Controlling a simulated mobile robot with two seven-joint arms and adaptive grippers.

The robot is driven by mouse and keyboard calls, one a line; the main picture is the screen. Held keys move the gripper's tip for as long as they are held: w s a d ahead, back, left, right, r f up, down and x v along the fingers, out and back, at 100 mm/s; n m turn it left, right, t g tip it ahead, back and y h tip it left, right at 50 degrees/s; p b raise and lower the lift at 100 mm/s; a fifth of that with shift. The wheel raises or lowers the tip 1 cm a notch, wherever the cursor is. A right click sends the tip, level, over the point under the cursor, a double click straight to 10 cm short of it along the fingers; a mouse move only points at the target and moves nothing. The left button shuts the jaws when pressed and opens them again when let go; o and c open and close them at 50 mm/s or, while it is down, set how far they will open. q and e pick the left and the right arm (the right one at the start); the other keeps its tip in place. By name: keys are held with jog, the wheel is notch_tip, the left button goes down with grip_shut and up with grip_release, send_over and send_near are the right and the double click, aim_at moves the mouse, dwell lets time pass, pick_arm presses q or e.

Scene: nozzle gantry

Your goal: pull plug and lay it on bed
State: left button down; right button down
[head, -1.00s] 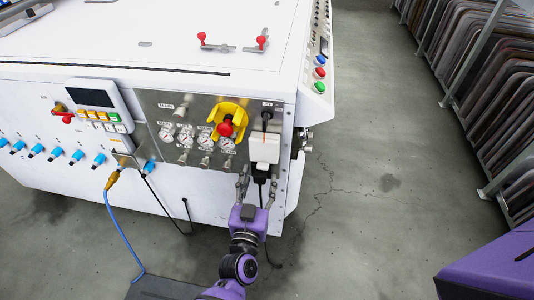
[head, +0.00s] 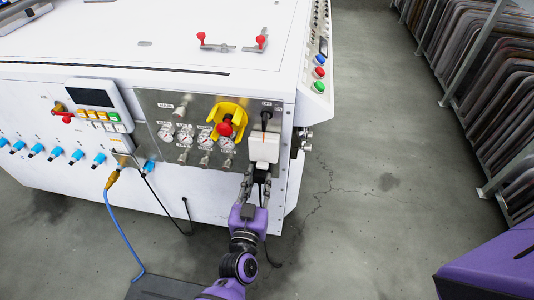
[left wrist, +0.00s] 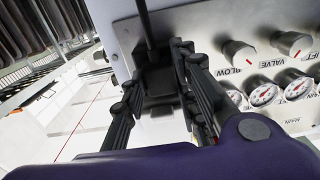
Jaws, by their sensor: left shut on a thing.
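The black plug (head: 262,167) sits at the lower end of the white socket box (head: 264,148) on the machine's front panel; a black cord runs down from it. My left gripper (head: 258,175) is shut on the plug from below and in front, one finger on each side. In the left wrist view the dark plug (left wrist: 158,85) shows between the two black fingers. The fingers hide part of it, and whether its pins are fully seated cannot be seen. The white bed (head: 110,40) is the machine's flat top, above the panel. My right gripper is not in view.
A red knob on a yellow guard (head: 225,128) and several gauges are left of the socket box. Two red-tipped clamps (head: 230,46) stand on the bed. A blue hose (head: 117,220) hangs at left. A rack (head: 490,90) stands at right; the floor between is clear.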

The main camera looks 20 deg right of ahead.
pick_arm(q)
jog(key=shift+s, duration=0.15)
jog(key=shift+p+v, duration=1.2)
jog(key=shift+v, duration=1.65)
